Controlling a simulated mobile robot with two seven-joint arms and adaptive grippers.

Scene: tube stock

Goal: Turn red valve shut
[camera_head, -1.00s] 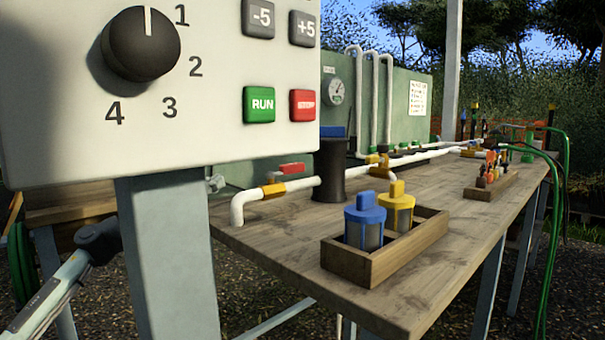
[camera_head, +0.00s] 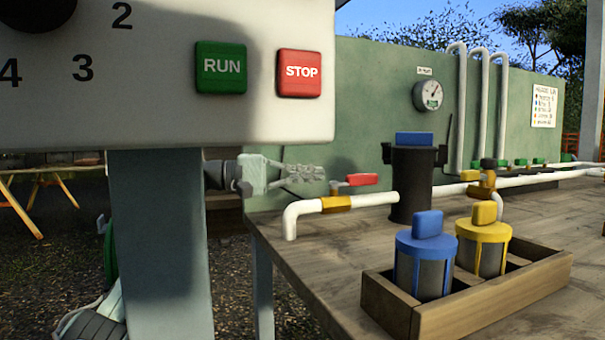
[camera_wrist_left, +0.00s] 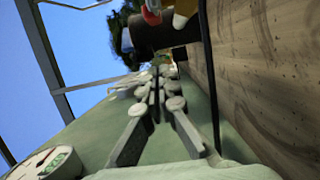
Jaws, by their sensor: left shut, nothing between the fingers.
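The red valve handle (camera_head: 355,180) is a flat lever on the white pipe at the back left of the bench, beside a brass-coloured fitting (camera_head: 336,202). It lies roughly level, along the pipe. My left gripper (camera_head: 322,173) comes from behind the panel post with its fingers closed and empty. Its tips are just left of the red handle in the head view; I cannot tell whether they touch it. In the left wrist view the closed fingers (camera_wrist_left: 157,85) point up the picture, and a red piece (camera_wrist_left: 151,16) shows near the top, beyond the tips. My right gripper is out of view.
A control panel (camera_head: 160,110) with RUN and STOP buttons hangs in the foreground on a grey post (camera_head: 160,240). A black cylinder (camera_head: 412,185) stands right of the handle. A wooden tray (camera_head: 490,312) holds a blue filter (camera_head: 424,265) and a yellow filter (camera_head: 483,245).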

